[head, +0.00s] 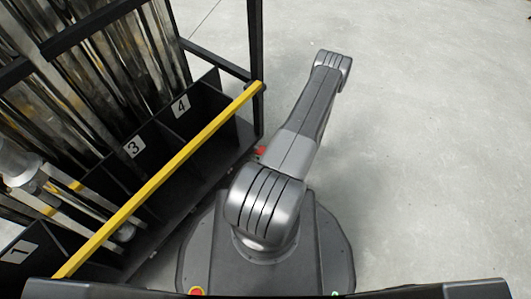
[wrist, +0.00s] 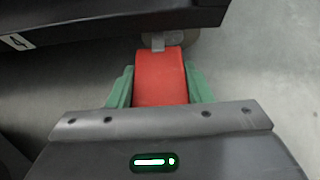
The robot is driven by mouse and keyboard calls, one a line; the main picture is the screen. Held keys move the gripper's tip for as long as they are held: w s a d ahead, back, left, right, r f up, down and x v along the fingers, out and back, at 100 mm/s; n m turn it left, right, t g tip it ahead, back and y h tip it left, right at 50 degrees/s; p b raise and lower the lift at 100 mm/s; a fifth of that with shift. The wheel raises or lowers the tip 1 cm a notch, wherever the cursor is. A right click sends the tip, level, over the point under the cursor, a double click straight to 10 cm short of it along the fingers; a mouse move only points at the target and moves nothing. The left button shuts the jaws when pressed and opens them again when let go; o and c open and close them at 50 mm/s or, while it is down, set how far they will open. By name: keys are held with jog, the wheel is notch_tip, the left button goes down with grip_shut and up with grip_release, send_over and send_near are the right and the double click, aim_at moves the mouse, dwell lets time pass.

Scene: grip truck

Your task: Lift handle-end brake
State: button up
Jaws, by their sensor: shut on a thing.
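The brake is a red pedal (wrist: 160,72) under the dark edge of the truck (wrist: 100,20) in the wrist view. A grey metal tab and part of a caster (wrist: 178,38) show just beyond it. My gripper (wrist: 160,84) has a green finger on each side of the pedal and is shut on it. A small red piece, likely the same pedal (head: 260,151), shows beside my arm in the head view. My gripper is hidden behind my arm there. I cannot tell the pedal's exact tilt.
The black truck stands at the left with numbered bins (head: 134,147), metal poles (head: 110,75) and a yellow bar (head: 160,178) along its near side. A black upright post (head: 256,50) stands close to my arm. The grey floor (head: 430,130) at the right is clear.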

jog(key=shift+a+r+g+h, duration=0.1)
jog(key=shift+r+g+h, duration=0.2)
jog(key=shift+h, duration=0.1)
dwell(0.3)
jog(key=o, duration=1.4)
jog(key=shift+w, duration=0.1)
jog(key=p+v, duration=0.4)
jog(key=v, duration=1)
jog(key=shift+a, duration=0.15)
jog(key=b+x, duration=0.3)
jog(key=x, duration=1)
jog(key=shift+w+a+f+b, duration=0.15)
jog(key=shift+w+f+b, duration=0.05)
jog(key=shift+f+b, duration=0.15)
jog(key=shift+r, duration=0.15)
